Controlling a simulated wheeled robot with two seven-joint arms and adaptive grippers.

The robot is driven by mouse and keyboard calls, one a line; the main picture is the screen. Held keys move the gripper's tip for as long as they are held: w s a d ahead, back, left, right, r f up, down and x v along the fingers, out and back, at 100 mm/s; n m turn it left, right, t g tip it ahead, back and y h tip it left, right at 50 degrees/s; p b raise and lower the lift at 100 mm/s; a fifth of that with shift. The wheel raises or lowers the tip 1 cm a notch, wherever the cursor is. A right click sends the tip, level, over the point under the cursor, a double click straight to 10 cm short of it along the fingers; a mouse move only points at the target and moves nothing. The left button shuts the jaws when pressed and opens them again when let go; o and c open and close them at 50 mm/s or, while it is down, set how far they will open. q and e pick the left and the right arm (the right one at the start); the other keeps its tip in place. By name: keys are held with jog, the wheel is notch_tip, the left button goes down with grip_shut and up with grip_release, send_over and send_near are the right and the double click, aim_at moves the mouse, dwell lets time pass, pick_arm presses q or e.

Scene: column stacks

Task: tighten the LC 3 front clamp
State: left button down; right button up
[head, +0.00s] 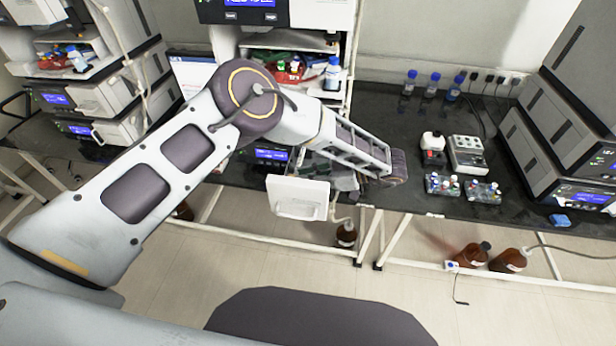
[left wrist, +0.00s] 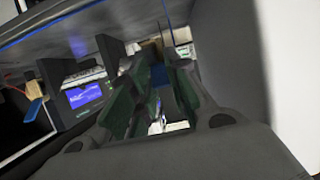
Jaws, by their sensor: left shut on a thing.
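The LC 3 stack (head: 270,154) stands behind my left arm in the head view, with a blue screen low on its front and an open white door panel (head: 298,198) in front. My left gripper (head: 344,179) is right of that panel, against the front of the stack, and mostly hidden by my wrist. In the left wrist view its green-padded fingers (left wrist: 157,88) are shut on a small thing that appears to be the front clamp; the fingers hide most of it. A lit screen (left wrist: 84,95) shows left of the fingers. My right gripper is not in view.
A black bench (head: 400,120) to the right carries blue-capped bottles (head: 431,86), a grey device (head: 467,154) and vial racks (head: 482,191). Brown bottles (head: 470,255) stand on the floor below. Another instrument stack (head: 575,120) is at the far right.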

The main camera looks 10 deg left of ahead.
pick_arm(q)
jog(key=c, duration=1.4)
grip_release()
jog(key=shift+o, duration=0.2)
notch_tip(320, 180, up, 10)
jog(key=shift+d+f, duration=0.1)
